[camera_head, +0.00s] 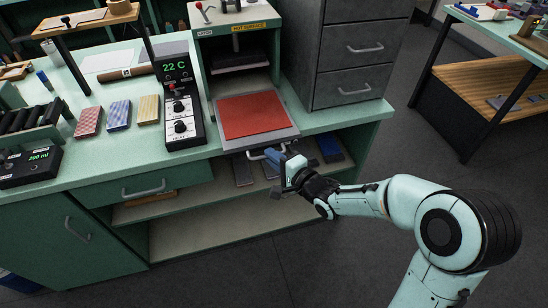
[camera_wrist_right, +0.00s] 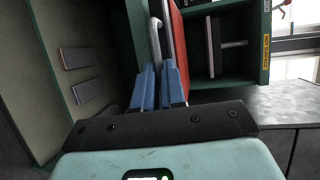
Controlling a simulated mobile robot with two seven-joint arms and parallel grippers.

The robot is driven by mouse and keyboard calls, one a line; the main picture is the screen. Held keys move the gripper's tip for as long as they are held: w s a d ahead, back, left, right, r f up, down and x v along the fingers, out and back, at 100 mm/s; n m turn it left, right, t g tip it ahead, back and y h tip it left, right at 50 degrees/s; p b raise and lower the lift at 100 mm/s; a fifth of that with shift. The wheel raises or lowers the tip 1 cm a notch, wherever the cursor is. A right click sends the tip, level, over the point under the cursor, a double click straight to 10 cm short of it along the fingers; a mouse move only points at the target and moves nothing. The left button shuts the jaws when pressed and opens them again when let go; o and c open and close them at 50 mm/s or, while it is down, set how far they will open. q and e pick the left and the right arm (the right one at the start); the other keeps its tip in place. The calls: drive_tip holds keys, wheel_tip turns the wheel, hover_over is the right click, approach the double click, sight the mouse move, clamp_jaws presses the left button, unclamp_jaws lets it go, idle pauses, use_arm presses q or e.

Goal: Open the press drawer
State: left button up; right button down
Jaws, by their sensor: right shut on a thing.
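The press (camera_head: 236,45) stands on the green bench, with a yellow "hot surface" label on its front. Its drawer (camera_head: 289,131) is a grey tray with a red pad (camera_head: 250,115) on top, standing out in front of the press opening. A light bar handle (camera_head: 256,154) sits at the drawer's front edge. My right gripper (camera_head: 276,157) is shut on the handle. In the right wrist view the blue fingers (camera_wrist_right: 160,84) are on either side of the handle (camera_wrist_right: 155,42), with the red pad (camera_wrist_right: 178,40) just beyond. My left gripper is not in view.
A control box (camera_head: 180,110) reading 22 C stands left of the press. A grey drawer cabinet (camera_head: 350,60) stands to its right. Below the bench top, an open shelf (camera_head: 215,190) holds dark bars. Open floor lies in front of the bench.

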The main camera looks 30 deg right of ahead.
drive_tip(key=shift+w, duration=0.1)
drive_tip(key=c, duration=1.2)
unclamp_jaws()
use_arm(q)
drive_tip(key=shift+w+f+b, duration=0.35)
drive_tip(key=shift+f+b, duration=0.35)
drive_tip(key=shift+b, duration=0.1)
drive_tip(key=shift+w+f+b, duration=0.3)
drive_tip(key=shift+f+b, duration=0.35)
drive_tip(key=shift+b, duration=0.15)
use_arm(e)
drive_tip(key=v, duration=1.3)
drive_tip(key=shift+d+r, duration=0.1)
